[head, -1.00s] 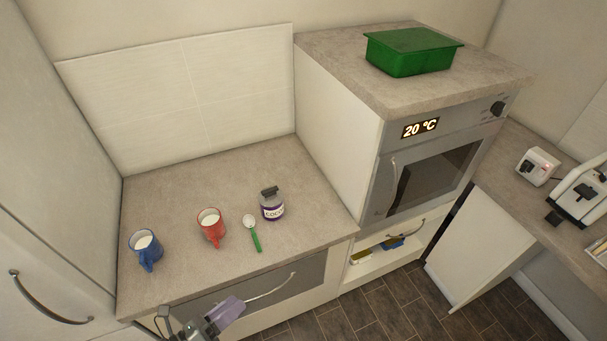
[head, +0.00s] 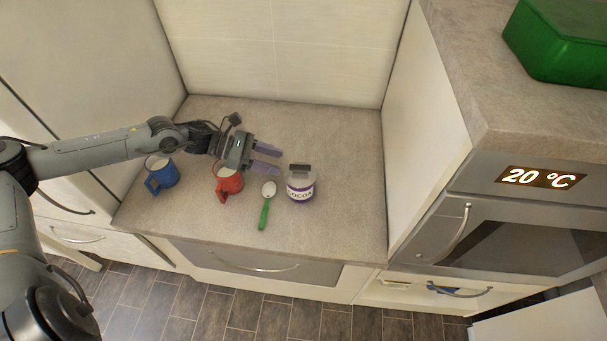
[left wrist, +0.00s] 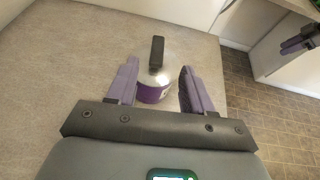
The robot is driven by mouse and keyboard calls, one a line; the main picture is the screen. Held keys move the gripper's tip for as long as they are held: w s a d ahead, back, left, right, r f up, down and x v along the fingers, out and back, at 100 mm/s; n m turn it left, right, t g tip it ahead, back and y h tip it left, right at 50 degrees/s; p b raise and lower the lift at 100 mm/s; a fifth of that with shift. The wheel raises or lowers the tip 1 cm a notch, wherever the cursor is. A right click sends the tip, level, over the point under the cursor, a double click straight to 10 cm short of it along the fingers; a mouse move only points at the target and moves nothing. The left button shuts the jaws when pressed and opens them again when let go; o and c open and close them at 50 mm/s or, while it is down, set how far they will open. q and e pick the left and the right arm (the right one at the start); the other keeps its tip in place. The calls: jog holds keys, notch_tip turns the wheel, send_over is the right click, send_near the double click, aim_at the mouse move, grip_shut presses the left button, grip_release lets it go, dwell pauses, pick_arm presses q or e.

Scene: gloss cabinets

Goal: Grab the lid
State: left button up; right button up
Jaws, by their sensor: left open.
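The cocoa jar (head: 301,186) stands upright on the counter, with a white and purple label. Its lid (head: 300,168) has a dark upright handle and is on the jar. In the left wrist view the lid's dark handle (left wrist: 156,54) shows just beyond the fingertips, with the jar (left wrist: 153,92) between and below the fingers. My left gripper (head: 279,161) is open, above the counter and left of the jar in the head view, its fingers pointing at it. It also shows in the left wrist view (left wrist: 157,75). I see no contact with the lid.
A red mug (head: 228,184) is under and beside my left gripper. A blue mug (head: 162,176) stands further left. A spoon with a green handle (head: 264,212) lies before the jar. The oven cabinet (head: 440,110) rises at the right. The counter behind the jar is clear.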

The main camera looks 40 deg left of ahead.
aim_at(298, 167)
pick_arm(q)
jog(key=x, duration=0.2)
jog(key=shift+w+d+b, duration=0.2)
jog(key=shift+d+b, duration=0.05)
jog(key=shift+b, duration=0.1)
jog(key=shift+w+d, duration=0.25)
jog(key=shift+x, duration=1.05)
jog(key=shift+w+d+f+p, duration=0.15)
jog(key=shift+w+d+p, duration=0.05)
jog(key=shift+p, duration=0.3)
jog(key=p+x, duration=0.1)
jog(key=x, duration=0.2)
jog(key=shift+w+d+f+p, duration=0.1)
jog(key=shift+w+p, duration=0.2)
jog(key=shift+p, duration=0.05)
jog(key=shift+w+d+f, duration=0.2)
jog(key=shift+d+f, duration=0.1)
jog(key=shift+d, duration=0.05)
jog(key=shift+c, duration=0.3)
grip_shut()
